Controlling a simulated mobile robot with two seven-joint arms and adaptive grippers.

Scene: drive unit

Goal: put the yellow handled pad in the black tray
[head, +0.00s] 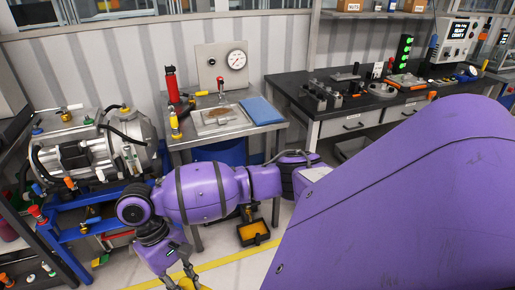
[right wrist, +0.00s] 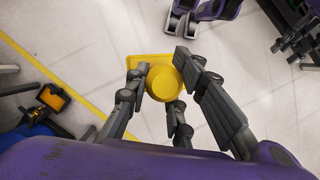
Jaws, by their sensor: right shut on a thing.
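The yellow handled pad (right wrist: 161,83) shows in the right wrist view as a round knob above a flat, square-edged plate. My right gripper (right wrist: 160,92) is shut on it, with grey fingers around the knob, and holds it above the pale floor. In the head view this gripper (head: 181,281) is at the bottom edge, and only a bit of yellow shows there. A black tray (head: 243,239) with an orange-yellow inside is low down, right of the gripper; it also appears at the left of the right wrist view (right wrist: 43,112).
A metal table (head: 185,142) with a gauge panel, red bottle and blue folder stands behind my arm. A motor (head: 85,150) on a blue frame is at left. A black-topped bench (head: 300,92) is at back right. Floor with a yellow line is clear beneath the gripper.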

